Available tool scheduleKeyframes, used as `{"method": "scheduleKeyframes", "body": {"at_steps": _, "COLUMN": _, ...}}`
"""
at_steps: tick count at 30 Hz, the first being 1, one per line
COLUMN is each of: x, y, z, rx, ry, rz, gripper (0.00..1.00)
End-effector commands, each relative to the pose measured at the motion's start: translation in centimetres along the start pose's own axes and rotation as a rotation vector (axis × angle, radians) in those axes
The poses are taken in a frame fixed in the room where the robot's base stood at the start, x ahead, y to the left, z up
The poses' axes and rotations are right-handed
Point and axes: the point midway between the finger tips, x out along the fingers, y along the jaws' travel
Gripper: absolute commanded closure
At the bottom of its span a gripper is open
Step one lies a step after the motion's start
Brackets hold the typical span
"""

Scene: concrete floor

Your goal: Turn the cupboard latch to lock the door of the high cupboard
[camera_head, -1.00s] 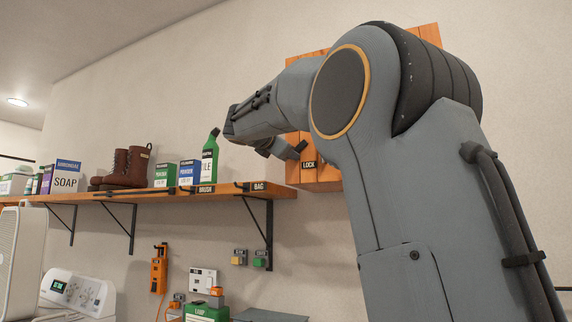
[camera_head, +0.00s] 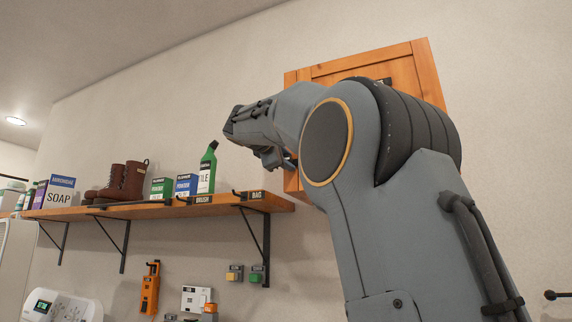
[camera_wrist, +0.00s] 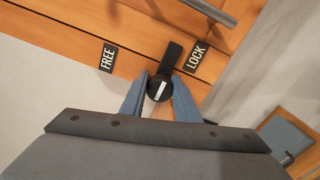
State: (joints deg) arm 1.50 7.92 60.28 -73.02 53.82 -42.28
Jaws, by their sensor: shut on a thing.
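The orange wooden high cupboard (camera_head: 360,65) is on the wall, largely hidden behind my arm in the head view. In the wrist view its front (camera_wrist: 60,35) carries a FREE label (camera_wrist: 107,57) on the left and a LOCK label (camera_wrist: 196,57) on the right. The black latch (camera_wrist: 173,54) has a round hub with a pale mark; its lever points up and slightly right, between the labels, nearer LOCK. My gripper (camera_wrist: 160,79) is shut on the latch hub, one blue-grey finger on each side. In the head view the latch and fingertips are hidden or unclear.
A wooden shelf (camera_head: 150,211) left of the cupboard holds boots (camera_head: 126,181), boxes and a green bottle (camera_head: 207,168) close to my wrist. A grey bar handle (camera_wrist: 215,12) shows at the top of the wrist view. Wall below the cupboard is mostly bare.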

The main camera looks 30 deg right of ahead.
Motion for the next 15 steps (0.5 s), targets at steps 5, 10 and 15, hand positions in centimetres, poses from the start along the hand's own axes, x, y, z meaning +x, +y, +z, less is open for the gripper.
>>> {"method": "scheduleKeyframes", "body": {"at_steps": 5, "x": 0.01, "y": -0.07, "z": -0.04, "rx": 0.014, "ry": 0.000, "rz": -0.002, "gripper": 0.94}}
{"method": "scheduleKeyframes", "body": {"at_steps": 10, "x": 0.01, "y": -0.06, "z": -0.02, "rx": 0.015, "ry": 0.000, "rz": -0.002, "gripper": 0.94}}
{"method": "scheduleKeyframes", "body": {"at_steps": 15, "x": 0.01, "y": -0.06, "z": -0.02, "rx": 0.014, "ry": 0.000, "rz": -0.002, "gripper": 0.68}}
